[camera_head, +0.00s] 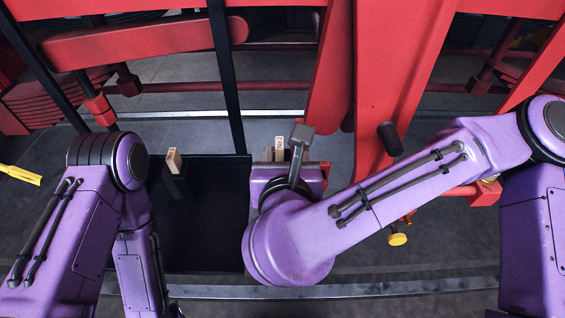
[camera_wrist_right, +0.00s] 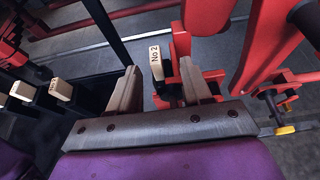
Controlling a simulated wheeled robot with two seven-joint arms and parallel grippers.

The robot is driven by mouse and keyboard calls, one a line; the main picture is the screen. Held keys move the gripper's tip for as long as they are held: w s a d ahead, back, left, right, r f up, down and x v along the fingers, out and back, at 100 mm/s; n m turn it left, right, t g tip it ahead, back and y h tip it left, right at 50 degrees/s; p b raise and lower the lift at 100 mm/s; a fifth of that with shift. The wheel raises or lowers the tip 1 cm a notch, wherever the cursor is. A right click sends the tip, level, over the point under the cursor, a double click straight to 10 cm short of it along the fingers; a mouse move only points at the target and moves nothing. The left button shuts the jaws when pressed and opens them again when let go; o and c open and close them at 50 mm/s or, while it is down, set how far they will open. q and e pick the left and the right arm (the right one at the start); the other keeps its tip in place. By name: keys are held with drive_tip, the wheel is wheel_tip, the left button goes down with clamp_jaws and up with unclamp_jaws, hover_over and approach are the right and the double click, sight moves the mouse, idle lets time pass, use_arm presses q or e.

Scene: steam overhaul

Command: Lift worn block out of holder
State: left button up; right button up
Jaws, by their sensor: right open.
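A pale block labelled "No 2" (camera_wrist_right: 155,62) stands upright in the right wrist view. Its lower part is in or close to a red holder (camera_wrist_right: 212,76), and the exact seating is hidden. My right gripper (camera_wrist_right: 159,67) is open, with one finger on each side of the block and visible gaps beside it. In the head view the block's pale top (camera_head: 279,143) shows just beyond my right wrist, which hides most of the holder and the fingers. My left arm is at the left of the head view; its gripper is out of sight.
Another pale labelled block (camera_head: 173,157) stands in a dark support on a black table (camera_head: 215,220). More pale blocks (camera_wrist_right: 22,90) show at the left of the wrist view. Red beams (camera_head: 395,75) and a black post (camera_head: 226,80) rise close by. A yellow knob (camera_head: 397,239) hangs at right.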

sight(280, 144)
drive_tip(key=x, duration=0.2)
drive_tip(key=p+x, duration=0.1)
drive_tip(key=x, duration=0.1)
drive_tip(key=a+p+x, duration=0.1)
drive_tip(key=x, duration=0.1)
drive_tip(key=shift+f, duration=0.6)
drive_tip(key=shift+c, duration=0.3)
clamp_jaws()
idle(0.4)
